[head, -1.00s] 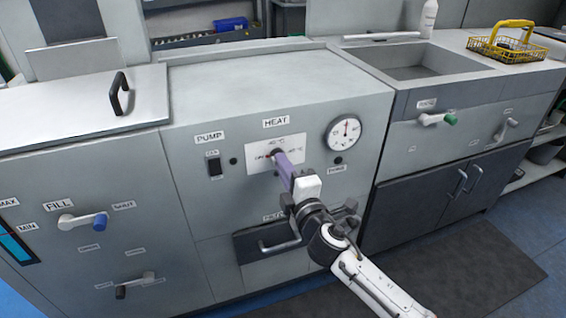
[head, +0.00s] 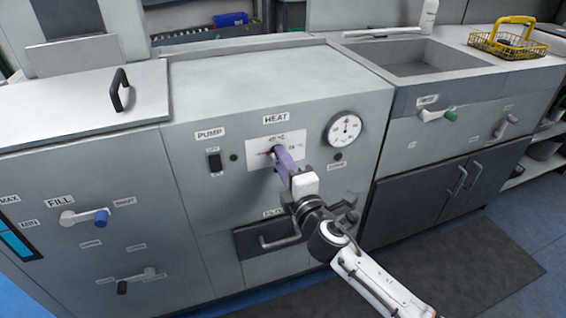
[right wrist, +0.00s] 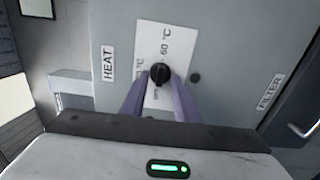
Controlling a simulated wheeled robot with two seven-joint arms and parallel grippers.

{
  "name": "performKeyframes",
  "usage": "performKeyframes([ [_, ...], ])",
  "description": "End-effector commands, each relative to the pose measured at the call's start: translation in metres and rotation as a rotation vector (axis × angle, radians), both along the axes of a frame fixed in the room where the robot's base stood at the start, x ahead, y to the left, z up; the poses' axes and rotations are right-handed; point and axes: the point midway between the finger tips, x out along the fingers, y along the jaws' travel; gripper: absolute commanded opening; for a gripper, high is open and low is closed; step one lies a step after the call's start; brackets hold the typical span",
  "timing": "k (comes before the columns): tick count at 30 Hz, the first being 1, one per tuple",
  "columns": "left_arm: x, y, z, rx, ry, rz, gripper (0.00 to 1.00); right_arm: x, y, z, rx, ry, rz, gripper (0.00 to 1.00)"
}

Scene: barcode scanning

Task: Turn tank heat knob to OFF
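The black heat knob (right wrist: 160,73) sits on a white dial plate (head: 294,145) below the HEAT label. In the right wrist view, the purple fingertips of my right gripper (right wrist: 161,80) are on either side of the knob. Any gap between the fingers and the knob is too small to tell. In the head view my right gripper (head: 281,153) reaches the dial from below right and covers most of the knob. A small red mark shows at the knob's left, on the OFF side; the exact pointer setting is unclear. My left gripper is out of view.
A pump switch (head: 214,163) is left of the dial, and a round gauge (head: 343,129) is to its right. A drawer handle (head: 279,241) sticks out below. Fill and drain levers are at the left. A sink (head: 415,60) and yellow basket (head: 507,42) are at the right.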

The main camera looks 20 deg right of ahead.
Motion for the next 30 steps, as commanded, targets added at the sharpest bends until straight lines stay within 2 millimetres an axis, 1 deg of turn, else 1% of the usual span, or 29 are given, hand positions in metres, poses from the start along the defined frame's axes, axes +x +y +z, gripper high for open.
performKeyframes([
  [5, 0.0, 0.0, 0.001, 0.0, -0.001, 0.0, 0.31, -0.001, 0.0, 0.0, 0.002, 0.0, -0.001, 0.28],
  [8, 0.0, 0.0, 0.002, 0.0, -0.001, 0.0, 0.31, -0.007, 0.0, -0.001, 0.002, 0.002, 0.0, 0.28],
  [11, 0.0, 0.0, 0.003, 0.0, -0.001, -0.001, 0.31, -0.021, -0.001, 0.0, 0.001, 0.002, 0.0, 0.28],
  [18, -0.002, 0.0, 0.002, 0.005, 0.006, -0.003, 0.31, -0.069, -0.002, -0.001, 0.002, 0.003, 0.0, 0.28],
  [21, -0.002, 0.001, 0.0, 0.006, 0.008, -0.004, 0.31, -0.085, -0.003, -0.001, 0.002, 0.003, 0.0, 0.28],
  [25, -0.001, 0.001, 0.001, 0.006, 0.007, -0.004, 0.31, -0.098, -0.004, 0.0, 0.001, 0.001, 0.0, 0.28],
  [30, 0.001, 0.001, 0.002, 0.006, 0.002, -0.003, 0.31, -0.103, -0.004, 0.0, 0.001, 0.0, 0.0, 0.28],
])
